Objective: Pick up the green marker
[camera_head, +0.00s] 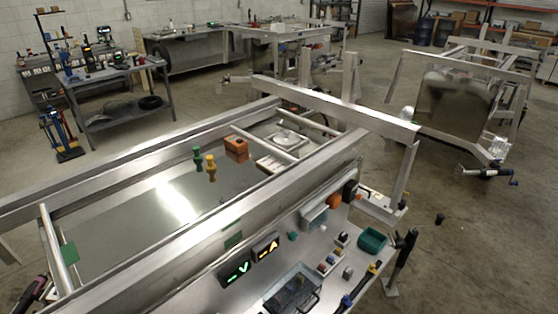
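A small green peg-shaped piece (197,157) stands upright near the middle of the view, apparently over the bare metal bed of the near trailer frame. I cannot tell for sure that it is the green marker. A similar yellow piece (211,168) stands just to its right. An orange-brown block (236,149) with holes is further right and slightly behind. Neither of my grippers shows in this view.
The aluminium trailer frame (135,280) fills the foreground. A metal worktop (330,225) at its right holds a green bin (372,240), two lit displays (265,246) and a clear tray (291,288). Workbenches stand behind. Open concrete floor (480,250) lies right.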

